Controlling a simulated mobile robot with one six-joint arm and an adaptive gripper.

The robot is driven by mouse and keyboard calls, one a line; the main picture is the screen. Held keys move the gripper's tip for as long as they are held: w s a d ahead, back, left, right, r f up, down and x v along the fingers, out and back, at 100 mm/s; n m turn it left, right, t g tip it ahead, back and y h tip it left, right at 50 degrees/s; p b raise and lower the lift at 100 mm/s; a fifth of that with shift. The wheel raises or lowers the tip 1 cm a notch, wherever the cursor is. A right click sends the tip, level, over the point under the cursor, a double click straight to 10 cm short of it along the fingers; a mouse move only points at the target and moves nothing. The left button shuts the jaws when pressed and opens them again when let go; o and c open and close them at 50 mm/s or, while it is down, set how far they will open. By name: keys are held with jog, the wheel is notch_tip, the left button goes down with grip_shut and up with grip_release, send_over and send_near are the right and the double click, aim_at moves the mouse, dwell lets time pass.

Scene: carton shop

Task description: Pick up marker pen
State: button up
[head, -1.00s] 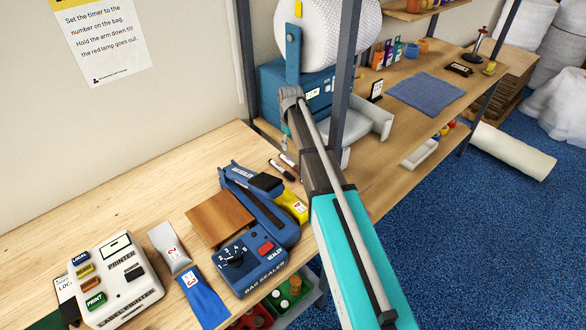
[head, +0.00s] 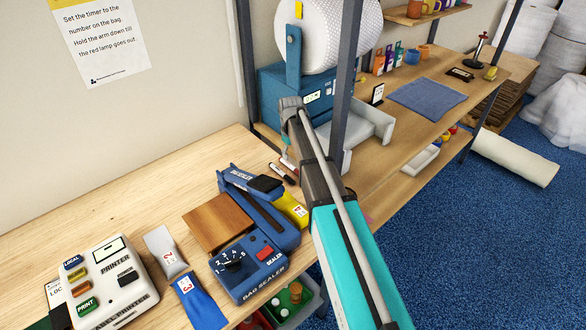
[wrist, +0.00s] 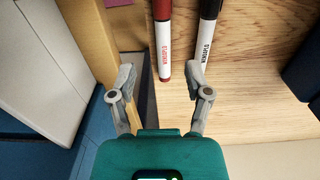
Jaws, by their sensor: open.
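Two marker pens lie side by side on the wooden bench. One has a red cap and white label (wrist: 164,50); the other is black and white (wrist: 207,40). In the head view the black marker (head: 281,174) lies behind the bag sealer, and the red one (head: 288,163) is partly hidden by my arm. My gripper (wrist: 161,78) is open and empty in the wrist view. The red marker's near end lies between the fingertips; the black marker's end is close to the right fingertip. I cannot tell whether they touch. The head view mostly hides the gripper.
A blue bag sealer (head: 254,262) and a label printer (head: 108,283) stand on the bench. Yellow, grey and blue bags lie near the sealer. A dark shelf post (head: 341,85) rises beside my arm. Bench at the back left is clear.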

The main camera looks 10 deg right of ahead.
aim_at(292, 167)
jog(key=shift+a+f+b, duration=0.15)
jog(key=shift+f+b, duration=2.4)
jog(key=shift+f, duration=0.05)
jog(key=shift+c, duration=0.3)
grip_shut()
